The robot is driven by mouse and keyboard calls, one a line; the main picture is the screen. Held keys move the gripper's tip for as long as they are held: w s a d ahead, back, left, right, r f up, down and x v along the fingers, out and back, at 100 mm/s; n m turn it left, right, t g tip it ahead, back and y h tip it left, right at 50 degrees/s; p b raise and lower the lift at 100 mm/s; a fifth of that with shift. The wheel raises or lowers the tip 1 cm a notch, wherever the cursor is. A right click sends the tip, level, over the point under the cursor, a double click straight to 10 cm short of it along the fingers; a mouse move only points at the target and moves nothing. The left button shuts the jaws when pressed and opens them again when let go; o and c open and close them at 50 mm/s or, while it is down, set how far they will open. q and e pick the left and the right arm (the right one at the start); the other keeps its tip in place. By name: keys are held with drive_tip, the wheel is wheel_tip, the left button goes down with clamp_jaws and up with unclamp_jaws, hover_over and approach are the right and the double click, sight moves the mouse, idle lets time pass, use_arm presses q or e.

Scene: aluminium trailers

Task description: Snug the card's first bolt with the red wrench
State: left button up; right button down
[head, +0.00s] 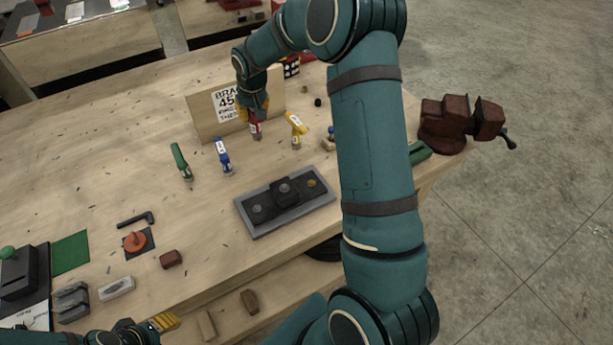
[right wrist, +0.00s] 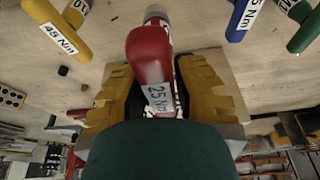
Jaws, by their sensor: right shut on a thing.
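My right gripper (head: 255,114) is shut on the red wrench (head: 256,130), in front of the card. The wrist view shows the red wrench (right wrist: 150,60), labelled 25 Nm, between my yellow fingers (right wrist: 155,95). The card (head: 226,102) is a printed sheet on a wooden board; its text reads "BRA", "45" and is partly hidden by my arm. A grey tray with a dark plate (head: 264,213) lies nearer, with several bolt heads on it. My left gripper (head: 160,323) is at the bottom left edge; its opening is unclear.
Green (head: 181,160), blue (head: 222,155) and yellow (head: 297,128) wrenches stand around the red one. A red-brown vice (head: 445,124) is at the right. An orange knob (head: 135,241), a black hex key (head: 136,219) and small blocks lie at the left front.

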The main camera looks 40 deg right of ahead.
drive_tip(key=s+d+n+y+p, duration=0.1)
drive_tip(key=s+d+n+p, duration=0.2)
drive_tip(key=s, duration=1.6)
drive_tip(key=n+p, duration=0.2)
drive_tip(key=n, duration=0.1)
drive_tip(key=shift+y, duration=0.4)
drive_tip(key=shift+d, duration=0.15)
